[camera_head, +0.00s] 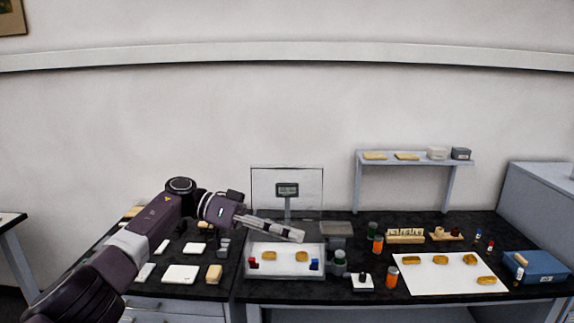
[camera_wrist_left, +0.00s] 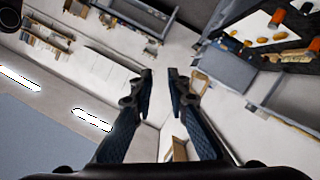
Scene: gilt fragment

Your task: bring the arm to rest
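My left arm (camera_head: 155,222) comes in from the lower left of the head view and reaches over the dark bench. My left gripper (camera_head: 298,235) points right, in front of the scale and over the back of the white tray (camera_head: 285,268). In the left wrist view the two fingers of the left gripper (camera_wrist_left: 160,78) stand a little apart with nothing between them, so it is open and empty. My right gripper is in neither view.
Two gilt fragments (camera_head: 269,256) lie in the tray; several more (camera_head: 438,258) lie on a white sheet (camera_head: 425,284). A scale display (camera_head: 287,190), orange bottles (camera_head: 392,276), a blue box (camera_head: 540,266) and a raised shelf (camera_head: 415,161) stand around. The air above the bench is mostly clear.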

